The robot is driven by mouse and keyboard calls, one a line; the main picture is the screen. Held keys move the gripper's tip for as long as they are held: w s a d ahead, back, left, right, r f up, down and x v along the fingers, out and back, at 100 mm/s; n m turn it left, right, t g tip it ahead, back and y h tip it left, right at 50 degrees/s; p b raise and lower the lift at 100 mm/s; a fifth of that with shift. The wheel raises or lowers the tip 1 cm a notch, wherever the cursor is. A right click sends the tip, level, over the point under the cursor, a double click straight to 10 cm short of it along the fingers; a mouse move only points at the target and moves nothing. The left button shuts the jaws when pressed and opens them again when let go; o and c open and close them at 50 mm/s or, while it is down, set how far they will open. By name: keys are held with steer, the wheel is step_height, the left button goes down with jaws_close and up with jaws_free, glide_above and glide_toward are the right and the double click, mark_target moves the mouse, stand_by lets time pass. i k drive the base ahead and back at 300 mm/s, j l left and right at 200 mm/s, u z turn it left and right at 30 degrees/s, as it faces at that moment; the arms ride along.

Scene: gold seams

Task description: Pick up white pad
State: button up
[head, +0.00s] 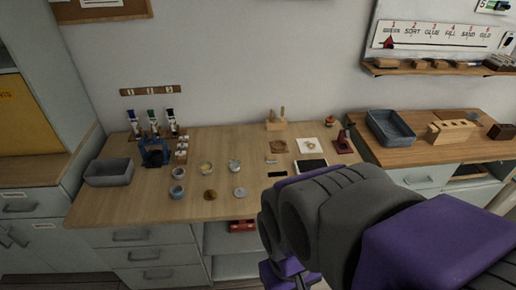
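A small white square pad (299,149) lies flat toward the back right of the wooden worktable (130,203), with a small tan, ring-like item on it. In front of it is a dark flat panel with a pale border (311,166). My arm reaches in from the lower right and covers the table's front right corner. My gripper (287,272) is partly visible below the arm's dark grey joint, in front of the table and well short of the pad. Its fingers are mostly hidden, so I cannot tell whether it is open.
A brown square (279,146) lies left of the pad, and a wooden block with upright pegs (275,125) stands behind. Several small jars and lids, including a grey one (240,192), sit mid-table. A grey bin (109,180) is at left; a blue-grey tray (399,139) is on the right counter.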

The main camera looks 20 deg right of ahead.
mark_target(270, 159)
steer(key=i+l+z, duration=0.1)
steer(key=i+l, duration=0.75)
steer(key=k+l, duration=0.05)
steer(key=l, duration=0.05)
